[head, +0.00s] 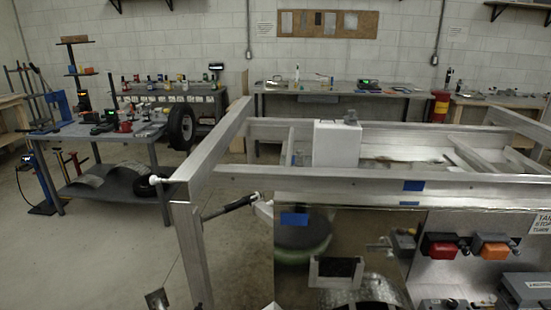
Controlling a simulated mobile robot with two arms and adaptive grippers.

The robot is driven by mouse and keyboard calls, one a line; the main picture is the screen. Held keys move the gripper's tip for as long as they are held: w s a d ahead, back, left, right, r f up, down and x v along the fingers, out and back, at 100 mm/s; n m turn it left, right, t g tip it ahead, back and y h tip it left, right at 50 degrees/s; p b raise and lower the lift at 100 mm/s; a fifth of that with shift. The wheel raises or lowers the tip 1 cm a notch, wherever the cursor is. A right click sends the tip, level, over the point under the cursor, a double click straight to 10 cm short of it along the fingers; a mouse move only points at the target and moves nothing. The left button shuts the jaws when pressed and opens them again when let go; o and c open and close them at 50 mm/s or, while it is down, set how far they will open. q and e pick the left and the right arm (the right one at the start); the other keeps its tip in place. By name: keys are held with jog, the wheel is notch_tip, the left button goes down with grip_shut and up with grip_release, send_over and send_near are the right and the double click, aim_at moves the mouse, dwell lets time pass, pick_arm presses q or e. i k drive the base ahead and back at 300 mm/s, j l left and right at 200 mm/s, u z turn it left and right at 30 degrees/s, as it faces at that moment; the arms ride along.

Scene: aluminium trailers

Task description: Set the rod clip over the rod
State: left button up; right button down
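A thin rod (232,206), dark in the middle with a bright metal end, slants up to the right below the top rail at the near left corner of the aluminium trailer frame. Its left end is close to the corner post. A small white part (264,212) sits by its right end; I cannot tell whether this is the rod clip or whether it touches the rod. No other clip can be made out. Neither of my grippers can be made out in the head view.
The trailer's top rail (350,179) and corner post (190,245) stand close in front. A white box (337,144) is inside the frame. A panel with red (440,248) and orange lamps (493,247) is at lower right. Open floor (105,235) lies left.

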aim_at(298, 160)
jog(key=i+l, duration=0.1)
jog(key=l, duration=0.3)
jog(key=i+l, duration=0.15)
jog(key=l, duration=0.2)
jog(key=i+l+z, duration=0.1)
jog(key=l, duration=0.3)
jog(key=i+l, duration=0.1)
jog(key=l, duration=0.25)
jog(key=i+l+z, duration=0.1)
jog(key=l, duration=0.3)
jog(key=i+l, duration=0.2)
jog(key=l, duration=0.15)
